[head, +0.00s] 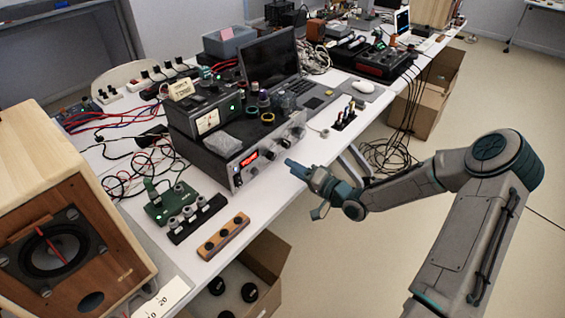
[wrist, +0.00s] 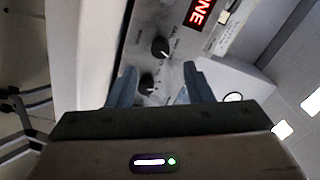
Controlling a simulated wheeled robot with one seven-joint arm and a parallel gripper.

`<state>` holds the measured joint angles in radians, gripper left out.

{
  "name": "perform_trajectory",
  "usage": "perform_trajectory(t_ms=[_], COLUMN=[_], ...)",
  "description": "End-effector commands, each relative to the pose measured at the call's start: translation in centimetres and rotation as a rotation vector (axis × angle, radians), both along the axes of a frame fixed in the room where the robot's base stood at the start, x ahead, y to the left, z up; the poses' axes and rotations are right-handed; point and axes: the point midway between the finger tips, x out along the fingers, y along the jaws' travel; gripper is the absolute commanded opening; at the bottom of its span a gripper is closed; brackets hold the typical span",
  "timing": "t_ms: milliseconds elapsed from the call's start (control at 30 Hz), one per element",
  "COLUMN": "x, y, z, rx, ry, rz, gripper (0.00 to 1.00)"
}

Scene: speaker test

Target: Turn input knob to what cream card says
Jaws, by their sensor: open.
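The amplifier (head: 212,160) is a dark box with a silver front panel (wrist: 181,18). Its lit red display (head: 249,157) shows letters ending in "NE" in the wrist view (wrist: 201,12). The wrist view shows two dark knobs with white pointer marks, an upper one (wrist: 160,47) and a lower one (wrist: 147,84); their labels are too blurred to tell which is the input knob. My gripper (head: 290,163) is open in front of the panel. In the wrist view its fingers (wrist: 159,72) flank the lower knob; contact is unclear. The cream card (head: 181,88) stands behind the meter box, its writing too small to read.
A meter box (head: 207,120) and a grey lump (head: 223,144) sit on the amplifier. A green circuit board (head: 170,204), black knob strip (head: 197,218) and wooden strip (head: 223,237) lie left of my gripper. A speaker (head: 70,240) stands at the left. An open carton (head: 268,258) is below.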

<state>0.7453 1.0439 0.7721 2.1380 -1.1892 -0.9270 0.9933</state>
Motion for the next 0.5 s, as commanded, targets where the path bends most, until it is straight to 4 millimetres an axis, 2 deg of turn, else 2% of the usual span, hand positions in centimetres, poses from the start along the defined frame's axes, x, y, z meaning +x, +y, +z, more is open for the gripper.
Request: perform_trajectory(t_ms=[33, 200, 333, 500], x=[-0.7, -2.8, -3.7, -4.2], y=[-1.1, -3.6, -4.8, -5.4], z=[-0.1, 0.0, 0.0, 0.0], rx=[-0.001, -0.001, 0.000, 0.001], ry=[0.002, 0.002, 0.002, 0.002], rz=[-0.004, -0.003, -0.002, 0.000], gripper=[0.46, 0.46, 0.46, 0.46])
